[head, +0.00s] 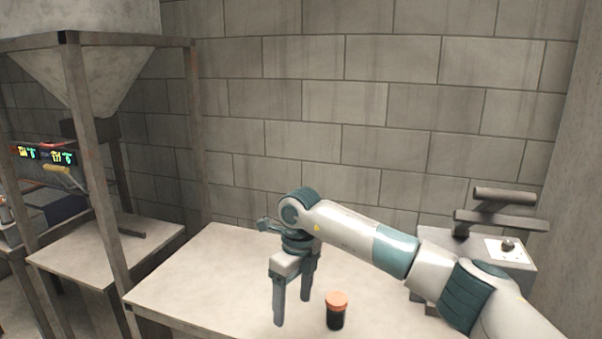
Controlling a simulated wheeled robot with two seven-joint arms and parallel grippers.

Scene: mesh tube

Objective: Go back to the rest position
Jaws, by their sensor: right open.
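My right arm reaches in from the right, and my right gripper (292,310) points down over the table (190,283). Its two fingers are apart with nothing between them. A dark jar with an orange lid (337,310) stands upright on the table, just to the right of the fingers and apart from them in the picture. My left gripper is not in the view.
A grey machine (508,240) with a knob panel and dark bars stands at the table's right end, partly behind my right arm. A metal frame with a hopper (85,75) stands at left. The table's left part is clear. A block wall (330,90) closes the back.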

